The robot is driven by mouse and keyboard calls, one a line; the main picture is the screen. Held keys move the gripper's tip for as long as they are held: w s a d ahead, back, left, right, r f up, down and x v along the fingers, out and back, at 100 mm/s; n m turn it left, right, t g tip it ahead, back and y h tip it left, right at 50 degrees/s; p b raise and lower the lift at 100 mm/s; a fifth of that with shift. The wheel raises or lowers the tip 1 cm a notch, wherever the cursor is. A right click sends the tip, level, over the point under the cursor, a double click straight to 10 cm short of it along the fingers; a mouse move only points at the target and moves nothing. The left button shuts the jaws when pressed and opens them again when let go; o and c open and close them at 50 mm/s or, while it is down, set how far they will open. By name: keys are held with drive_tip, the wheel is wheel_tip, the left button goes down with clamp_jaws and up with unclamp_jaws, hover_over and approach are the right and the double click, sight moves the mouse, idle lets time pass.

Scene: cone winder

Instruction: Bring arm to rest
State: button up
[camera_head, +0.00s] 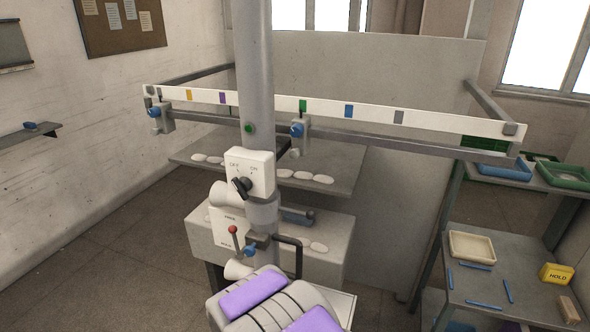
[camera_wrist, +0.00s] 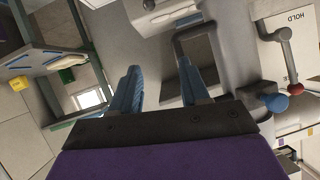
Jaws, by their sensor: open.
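My gripper (camera_wrist: 158,80) shows in the wrist view with its two blue fingers spread apart and nothing between them. Its dark palm and purple body fill the bottom of that view. A dark loop handle (camera_wrist: 178,50) lies beyond the fingertips, around the gap between them; I cannot tell how far off it is. I cannot make out the gripper in the head view. There the loop handle (camera_head: 299,257) sits at the machine's front, beside a red-knobbed lever (camera_head: 233,231) and a blue ball knob (camera_head: 249,252). Purple and grey parts of my own body show at the bottom.
A switch box (camera_head: 250,172) marked OFF and ON is on the grey column (camera_head: 255,70). Floor is clear at left.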

drive_tip(key=s+d+r+n+g+y+b, duration=0.1)
drive_tip(key=s+d+r+g, duration=0.3)
drive_tip(key=s, duration=0.8)
drive_tip(key=s+d+r+n+g+b, duration=0.2)
drive_tip(key=s+d+r+g+b, duration=0.2)
drive_tip(key=s, duration=0.8)
drive_tip(key=s+d+r+n+g+y+b, duration=0.1)
drive_tip(key=s+d+g, duration=0.5)
drive_tip(key=s, duration=0.6)
wheel_tip(320, 180, up, 3)
drive_tip(key=shift+f+n+y+b, duration=0.1)
drive_tip(key=shift+n+y+b, duration=0.2)
drive_tip(key=shift+b, duration=0.45)
